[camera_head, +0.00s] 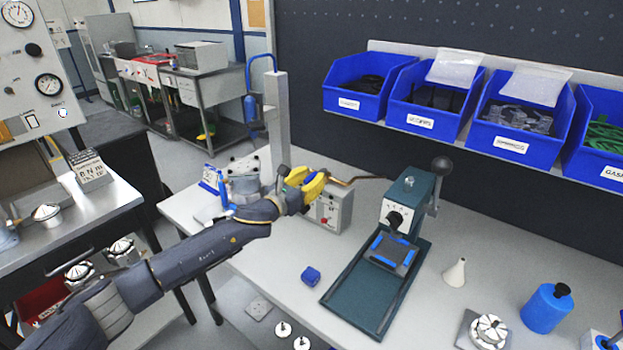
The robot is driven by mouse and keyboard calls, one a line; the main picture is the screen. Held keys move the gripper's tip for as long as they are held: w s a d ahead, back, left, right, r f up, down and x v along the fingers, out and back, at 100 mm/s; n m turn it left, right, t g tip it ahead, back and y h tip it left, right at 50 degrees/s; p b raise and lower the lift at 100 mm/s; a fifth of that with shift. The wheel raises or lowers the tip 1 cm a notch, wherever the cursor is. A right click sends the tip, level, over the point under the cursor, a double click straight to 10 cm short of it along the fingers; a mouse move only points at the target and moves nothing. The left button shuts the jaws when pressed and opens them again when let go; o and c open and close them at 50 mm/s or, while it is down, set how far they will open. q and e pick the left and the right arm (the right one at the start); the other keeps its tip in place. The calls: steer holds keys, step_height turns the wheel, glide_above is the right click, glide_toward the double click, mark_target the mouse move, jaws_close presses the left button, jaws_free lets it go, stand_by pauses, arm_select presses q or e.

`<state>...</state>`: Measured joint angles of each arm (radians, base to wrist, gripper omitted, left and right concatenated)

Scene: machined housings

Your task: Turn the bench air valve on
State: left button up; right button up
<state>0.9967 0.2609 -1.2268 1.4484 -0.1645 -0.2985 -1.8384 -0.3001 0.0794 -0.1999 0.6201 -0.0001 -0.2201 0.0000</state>
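My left gripper (308,188) is at the middle of the bench, at the end of my dark arm coming in from the lower left. Yellow parts show at its tip, in front of a grey upright post (279,112). I cannot tell whether they are finger parts or a valve handle. A thin brown and dark line (347,182) runs right from there towards the green press. The air valve cannot be made out clearly; the gripper may hide it. Whether the fingers are open or shut does not show. My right gripper is not in view.
A pale control box (332,212) with a red button stands just below the gripper. The green press (366,292) stands to its right. A blue block (311,275), a white cone (455,273) and a blue bottle (545,309) stand on the bench. Blue bins (428,116) hang behind.

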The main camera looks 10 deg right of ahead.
arm_select(q)
jaws_close()
steer(key=shift+r, duration=0.1)
stand_by(0.8)
